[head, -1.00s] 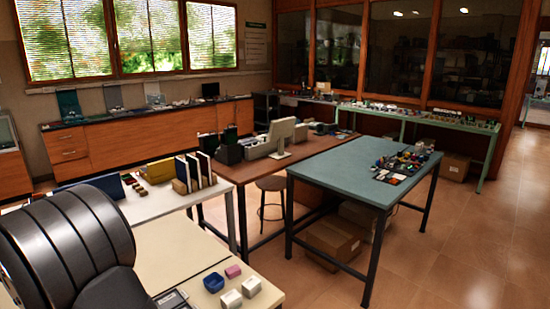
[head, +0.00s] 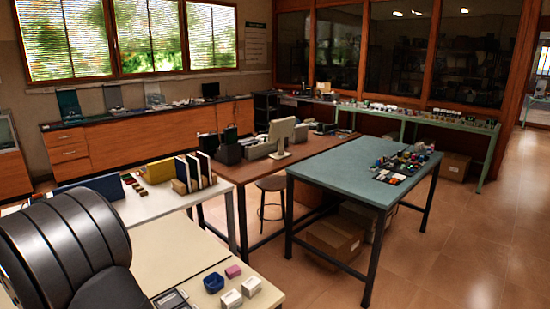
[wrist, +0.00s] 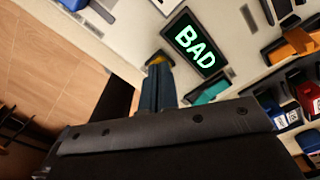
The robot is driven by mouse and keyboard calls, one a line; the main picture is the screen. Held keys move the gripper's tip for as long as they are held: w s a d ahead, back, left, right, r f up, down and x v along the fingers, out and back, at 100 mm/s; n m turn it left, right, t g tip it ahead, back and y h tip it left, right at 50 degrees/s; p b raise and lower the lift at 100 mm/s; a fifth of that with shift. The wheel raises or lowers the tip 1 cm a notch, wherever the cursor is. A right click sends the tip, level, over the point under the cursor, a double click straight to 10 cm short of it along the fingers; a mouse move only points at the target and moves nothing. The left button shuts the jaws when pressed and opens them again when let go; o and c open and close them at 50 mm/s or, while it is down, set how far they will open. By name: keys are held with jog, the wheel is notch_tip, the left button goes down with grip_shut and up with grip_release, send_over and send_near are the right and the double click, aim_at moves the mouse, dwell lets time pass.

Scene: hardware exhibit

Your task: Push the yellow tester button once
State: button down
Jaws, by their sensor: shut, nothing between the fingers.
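In the head view my gripper is out of sight, and I cannot make out the button there.
A teal piece (wrist: 207,92) lies close beside the fingers. Orange, red and blue items crowd the wrist view's right side. In the head view, a blue container (head: 213,283), a pink block (head: 233,271) and white blocks (head: 231,299) sit on the near cream table (head: 185,250).

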jog(key=shift+r, duration=3.45)
jog(key=shift+r, duration=0.1)
notch_tip(320, 180, up, 24)
jog(key=n, duration=0.6)
jog(key=shift+r, duration=0.25)
